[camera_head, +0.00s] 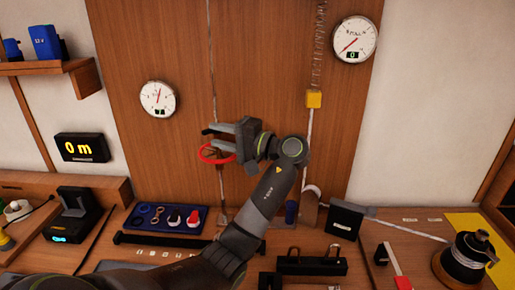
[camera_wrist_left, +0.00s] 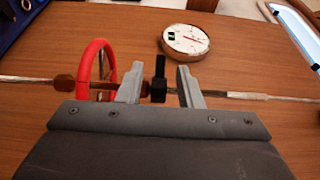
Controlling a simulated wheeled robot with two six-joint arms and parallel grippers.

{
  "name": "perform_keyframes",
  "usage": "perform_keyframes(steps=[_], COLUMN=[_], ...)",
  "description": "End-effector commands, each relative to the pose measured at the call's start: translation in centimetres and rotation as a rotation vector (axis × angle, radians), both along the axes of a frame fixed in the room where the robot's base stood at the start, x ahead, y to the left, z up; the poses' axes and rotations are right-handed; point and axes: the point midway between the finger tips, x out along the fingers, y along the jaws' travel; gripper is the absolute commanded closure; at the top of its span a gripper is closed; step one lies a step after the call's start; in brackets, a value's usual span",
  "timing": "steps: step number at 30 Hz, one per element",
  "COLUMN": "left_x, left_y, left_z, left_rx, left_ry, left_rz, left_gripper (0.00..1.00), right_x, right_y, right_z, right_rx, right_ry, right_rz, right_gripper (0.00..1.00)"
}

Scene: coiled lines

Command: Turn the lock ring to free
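A thin rod or line (camera_head: 213,70) runs down the wooden panel and carries a red ring (camera_head: 217,153) like a small handwheel. The red ring (camera_wrist_left: 92,68) is left of my fingers in the left wrist view. A black collar with an upright tab (camera_wrist_left: 159,82) sits on the rod; I cannot tell for sure whether it is the lock ring. My left gripper (camera_head: 214,138) is open at the rod, just above the red ring. Its fingers (camera_wrist_left: 161,86) stand on both sides of the collar, with gaps. My right gripper is not in view.
Round gauges hang on the panel at left (camera_head: 157,98) and upper right (camera_head: 354,39). A yellow block (camera_head: 314,99) hangs from a spring. A blue tray (camera_head: 134,221) with several rings lies on the bench. A spool (camera_head: 465,259) stands at right.

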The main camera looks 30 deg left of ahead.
Motion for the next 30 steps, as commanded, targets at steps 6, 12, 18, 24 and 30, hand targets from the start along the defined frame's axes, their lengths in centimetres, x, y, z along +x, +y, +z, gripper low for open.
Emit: perform_keyframes(steps=[6, 12, 18, 24, 30], left_x=[0.8, 1.3, 1.6, 1.6, 1.6], left_y=[-5.7, -9.9, -12.2, -12.7, -12.7], left_z=[-0.5, -0.3, -0.2, 0.0, 0.0], left_rx=[-0.005, -0.003, -0.001, -0.001, -0.001], left_ry=[0.000, 0.002, 0.003, 0.002, 0.002], left_rz=[-0.004, -0.003, 0.001, 0.001, 0.001], left_gripper=[0.67, 0.67, 0.67, 0.67, 0.67], right_x=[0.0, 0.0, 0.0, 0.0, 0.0], right_y=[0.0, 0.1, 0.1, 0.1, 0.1], right_z=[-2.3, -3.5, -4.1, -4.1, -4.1], right_rx=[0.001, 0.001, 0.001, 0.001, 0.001], right_ry=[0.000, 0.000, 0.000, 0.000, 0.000], right_rz=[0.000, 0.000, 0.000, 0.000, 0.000], right_gripper=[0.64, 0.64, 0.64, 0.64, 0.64])
